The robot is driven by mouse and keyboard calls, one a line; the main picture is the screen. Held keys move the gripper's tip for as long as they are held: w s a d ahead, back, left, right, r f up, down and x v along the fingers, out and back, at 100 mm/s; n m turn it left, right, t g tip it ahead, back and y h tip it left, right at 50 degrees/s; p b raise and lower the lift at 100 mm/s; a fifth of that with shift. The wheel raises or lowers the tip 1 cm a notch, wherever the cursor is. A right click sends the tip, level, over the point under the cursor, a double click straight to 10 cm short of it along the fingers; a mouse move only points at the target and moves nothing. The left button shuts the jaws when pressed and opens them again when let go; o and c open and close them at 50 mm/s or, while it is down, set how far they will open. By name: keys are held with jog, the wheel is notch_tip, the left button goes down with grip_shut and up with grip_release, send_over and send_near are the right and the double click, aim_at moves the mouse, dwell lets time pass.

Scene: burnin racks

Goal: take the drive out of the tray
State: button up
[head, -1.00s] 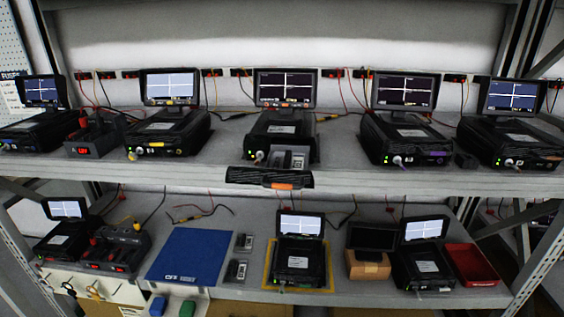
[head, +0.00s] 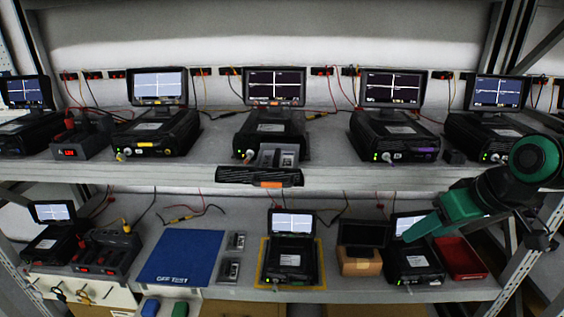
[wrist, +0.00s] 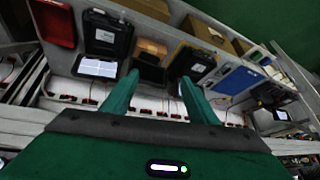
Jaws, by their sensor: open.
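The tray (head: 258,177) juts out from the front of the middle tester on the upper shelf, with its black front and orange handle past the shelf edge. The drive (head: 287,159), a small dark block with a pale label, lies in the pulled-out tray. My gripper (head: 410,236) is at the right in the head view, low in front of the lower shelf and well apart from the tray. In the wrist view, its two green fingers (wrist: 160,85) are spread with nothing between them. The tray cannot be made out in the wrist view.
More testers stand along both shelves, with screens and loose cables behind. The lower shelf holds a blue mat (head: 180,258), two small drives (head: 234,257), a brown box (head: 362,264) and a red bin (head: 459,258). The space before the tray is clear.

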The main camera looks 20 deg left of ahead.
jog(key=w+a+r+n+g+y, duration=0.1)
jog(key=a+r+n+y, duration=0.15)
jog(key=a, duration=0.35)
jog(key=w+a+r+n+y, duration=0.1)
jog(key=a+r+n+y, duration=0.15)
jog(key=a, duration=0.35)
jog(key=n+g+y, duration=0.4)
jog(key=n+y, duration=0.2)
jog(key=n, duration=0.2)
send_near(280, 154)
jog(key=shift+x, duration=3.95)
jog(key=shift+w, duration=0.1)
jog(key=c, duration=0.9)
jog(key=shift+o, duration=0.2)
